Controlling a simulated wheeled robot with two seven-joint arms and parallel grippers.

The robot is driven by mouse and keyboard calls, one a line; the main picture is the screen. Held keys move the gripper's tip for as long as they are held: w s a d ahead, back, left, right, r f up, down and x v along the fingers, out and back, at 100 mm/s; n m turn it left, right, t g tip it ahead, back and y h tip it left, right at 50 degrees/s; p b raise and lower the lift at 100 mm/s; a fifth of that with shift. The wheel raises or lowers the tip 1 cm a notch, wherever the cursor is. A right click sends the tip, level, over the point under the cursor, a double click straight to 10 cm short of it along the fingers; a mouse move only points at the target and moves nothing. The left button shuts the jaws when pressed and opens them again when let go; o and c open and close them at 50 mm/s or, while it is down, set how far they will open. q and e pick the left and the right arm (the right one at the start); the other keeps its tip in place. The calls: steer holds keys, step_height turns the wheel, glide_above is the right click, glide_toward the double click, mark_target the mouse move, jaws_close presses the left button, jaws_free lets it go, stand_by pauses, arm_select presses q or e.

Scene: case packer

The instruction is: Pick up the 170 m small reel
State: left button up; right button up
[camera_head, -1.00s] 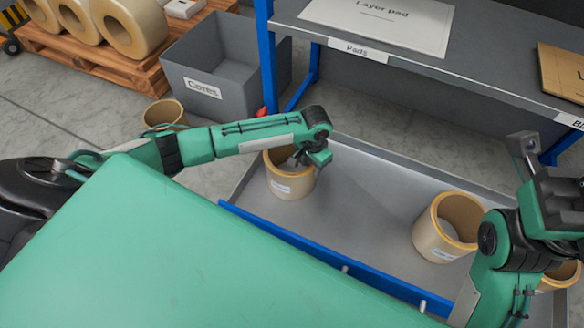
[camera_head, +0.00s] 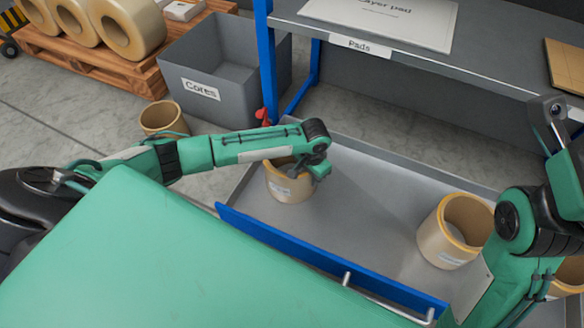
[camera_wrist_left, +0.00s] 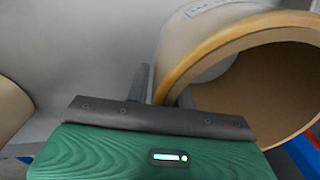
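A tan reel (camera_head: 291,188) with an orange rim stands upright near the left end of the grey tray; the print on its label is too small to read. My left gripper (camera_head: 303,167) is at this reel's rim. In the left wrist view the reel (camera_wrist_left: 245,50) appears large and tilted in the picture, with its wall between the two close-set fingers (camera_wrist_left: 164,92). One finger is outside the wall and the other inside; the gripper looks shut on the wall. The inner fingertip is partly hidden. I cannot make out my right gripper.
A second reel (camera_head: 445,244) stands farther right in the tray (camera_head: 370,215); another shows at the right edge (camera_head: 571,278). A reel (camera_head: 163,118) stands beside the grey Cores bin (camera_head: 228,105). A blue-legged bench (camera_head: 470,62) is behind; a blue rail (camera_head: 320,262) runs along the tray front.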

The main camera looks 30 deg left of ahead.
arm_select(q)
jaws_close()
stand_by(1.0)
steer(key=shift+w+r, duration=0.1)
